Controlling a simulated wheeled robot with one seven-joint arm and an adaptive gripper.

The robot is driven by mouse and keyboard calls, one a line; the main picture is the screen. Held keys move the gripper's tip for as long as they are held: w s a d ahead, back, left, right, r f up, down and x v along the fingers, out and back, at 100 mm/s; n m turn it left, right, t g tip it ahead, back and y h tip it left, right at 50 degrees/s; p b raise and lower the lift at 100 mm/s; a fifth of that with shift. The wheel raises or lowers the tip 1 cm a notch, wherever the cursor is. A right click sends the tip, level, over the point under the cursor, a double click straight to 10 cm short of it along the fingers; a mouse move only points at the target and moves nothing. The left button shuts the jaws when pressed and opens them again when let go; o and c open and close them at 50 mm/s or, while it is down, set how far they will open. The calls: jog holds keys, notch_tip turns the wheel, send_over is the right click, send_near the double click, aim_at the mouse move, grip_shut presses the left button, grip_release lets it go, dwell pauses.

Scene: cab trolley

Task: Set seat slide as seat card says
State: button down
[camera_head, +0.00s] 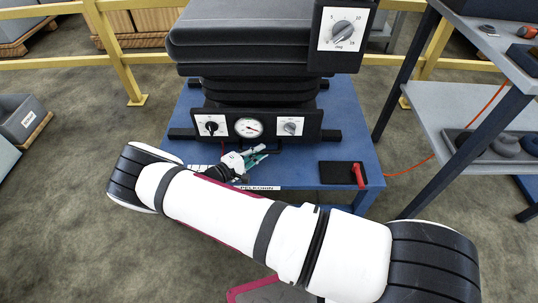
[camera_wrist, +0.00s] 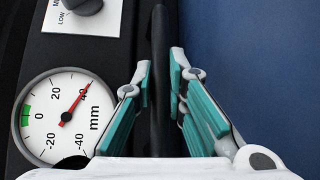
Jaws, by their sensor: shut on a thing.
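The black seat (camera_head: 270,40) stands on a blue trolley (camera_head: 345,145). Its front panel (camera_head: 222,114) carries a left knob (camera_head: 211,126), a round gauge (camera_head: 249,127) and a right knob (camera_head: 291,127). In the wrist view the gauge (camera_wrist: 60,140) is marked in mm, with a green band around 0; its red needle points at about 40. My gripper (camera_head: 261,151) is low in front of the panel. In the wrist view its teal fingers (camera_wrist: 162,78) are shut on a black bar (camera_wrist: 160,30) beside the panel. I cannot make out a seat card.
A black plate with a red handle (camera_head: 359,175) lies on the trolley's right front. A knob marked deg (camera_head: 343,28) sits on the seat's upper right. A grey shelf rack (camera_head: 450,105) stands close at the right. Yellow rails (camera_head: 130,75) run behind.

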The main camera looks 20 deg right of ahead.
jog(key=shift+w+a, duration=0.15)
jog(key=shift+a, duration=0.35)
jog(key=shift+w+a, duration=0.15)
jog(key=shift+a, duration=0.35)
jog(key=c, duration=1.6)
grip_release()
jog(key=shift+d, duration=0.1)
jog(key=v, duration=1.2)
jog(key=shift+s, duration=0.1)
jog(key=shift+r, duration=0.15)
